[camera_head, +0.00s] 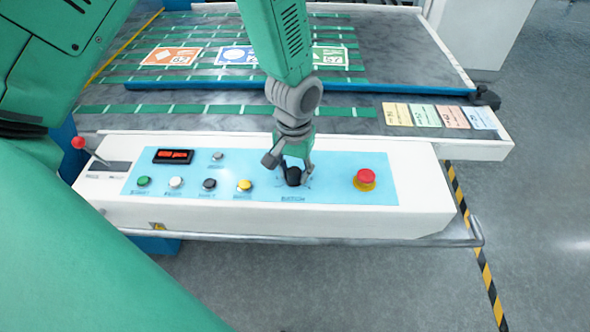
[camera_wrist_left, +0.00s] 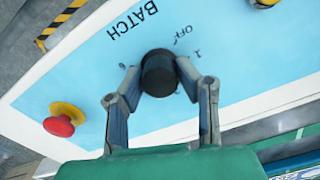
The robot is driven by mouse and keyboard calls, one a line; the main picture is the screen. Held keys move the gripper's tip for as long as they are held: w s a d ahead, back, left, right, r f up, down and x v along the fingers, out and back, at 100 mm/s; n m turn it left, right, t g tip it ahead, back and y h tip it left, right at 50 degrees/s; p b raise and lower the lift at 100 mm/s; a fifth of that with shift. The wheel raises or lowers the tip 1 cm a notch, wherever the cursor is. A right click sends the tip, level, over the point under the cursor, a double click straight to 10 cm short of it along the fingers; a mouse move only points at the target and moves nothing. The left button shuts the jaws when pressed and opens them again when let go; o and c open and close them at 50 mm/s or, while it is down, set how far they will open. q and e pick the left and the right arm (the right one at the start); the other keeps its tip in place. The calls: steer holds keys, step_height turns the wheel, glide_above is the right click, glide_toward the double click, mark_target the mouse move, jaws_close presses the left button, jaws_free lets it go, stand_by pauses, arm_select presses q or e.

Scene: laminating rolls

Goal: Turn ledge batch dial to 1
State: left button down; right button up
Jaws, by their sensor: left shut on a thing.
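The batch dial (camera_head: 293,177) is a black round knob on the light blue panel of the white ledge. In the left wrist view the dial (camera_wrist_left: 158,73) sits below the word BATCH, with OFF and 1 marked around it and a small mark on its other side. My left gripper (camera_head: 294,172) reaches down to it from above. In the wrist view the fingers of the left gripper (camera_wrist_left: 158,80) are closed on opposite sides of the dial. I cannot make out the dial's pointer. My right gripper is not in view.
A red emergency button (camera_head: 366,178) stands to the right of the dial. A yellow button (camera_head: 244,185) and several others lie to the left. A red-tipped lever (camera_head: 79,143) is at the far left. A metal rail (camera_head: 350,240) runs along the front edge.

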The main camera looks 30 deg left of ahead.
mark_target(294, 170)
arm_select(q)
steer(key=c, duration=1.2)
jaws_free()
steer(key=shift+r, duration=0.15)
step_height(294, 170, up, 12)
steer(key=shift+w+f, duration=0.1)
steer(key=shift+f, duration=0.1)
steer(key=shift+f, duration=0.1)
